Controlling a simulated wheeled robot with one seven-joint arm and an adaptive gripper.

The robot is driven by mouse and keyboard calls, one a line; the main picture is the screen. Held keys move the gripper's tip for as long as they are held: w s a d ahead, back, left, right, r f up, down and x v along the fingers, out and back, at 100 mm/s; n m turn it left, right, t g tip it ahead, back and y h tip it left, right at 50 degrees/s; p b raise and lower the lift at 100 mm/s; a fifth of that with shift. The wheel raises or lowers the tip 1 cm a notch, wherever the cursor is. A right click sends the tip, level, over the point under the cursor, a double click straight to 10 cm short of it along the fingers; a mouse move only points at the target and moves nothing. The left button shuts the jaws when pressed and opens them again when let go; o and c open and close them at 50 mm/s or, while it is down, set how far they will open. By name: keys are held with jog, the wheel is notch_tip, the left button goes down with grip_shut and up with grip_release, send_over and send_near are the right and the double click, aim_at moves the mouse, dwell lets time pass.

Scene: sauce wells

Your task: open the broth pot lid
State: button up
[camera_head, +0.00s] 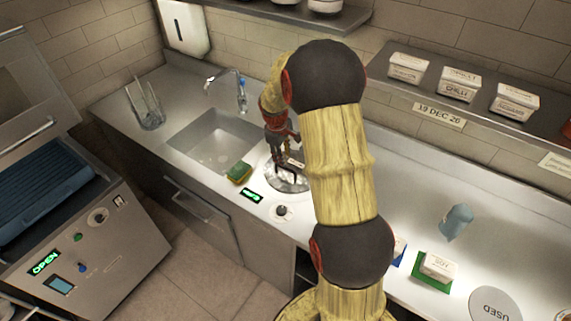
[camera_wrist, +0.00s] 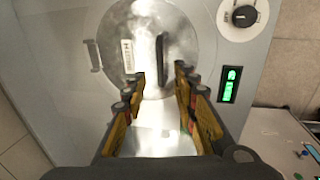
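The broth pot lid (camera_head: 290,183) is a round, shiny metal disc set in the counter right of the sink, partly hidden by my arm in the head view. It also shows in the wrist view (camera_wrist: 186,45), lying flat, with a dark upright bar handle (camera_wrist: 160,55) and a small white label (camera_wrist: 127,56). My gripper (camera_wrist: 158,80) is open and empty. Its two fingers point toward the lid, one on each side of the handle's line in the wrist view. I cannot tell how far the fingertips are from the handle. In the head view, my gripper (camera_head: 284,160) is over the lid.
A green display (camera_head: 251,195) and a knob (camera_head: 281,212) are at the counter's front edge. A sponge (camera_head: 238,172) lies beside the sink (camera_head: 216,142) with its faucet (camera_head: 240,90). White tubs (camera_head: 459,86) stand on the shelf. A blue-grey object (camera_head: 456,222) is at right.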

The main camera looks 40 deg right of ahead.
aim_at(286, 169)
jog(key=f, duration=0.3)
jog(key=d+f, duration=0.1)
jog(key=f, duration=0.2)
jog(key=shift+w+d+f, duration=0.1)
jog(key=shift+w+f, duration=0.05)
jog(key=shift+w, duration=0.05)
jog(key=shift+c, duration=0.9)
grip_shut()
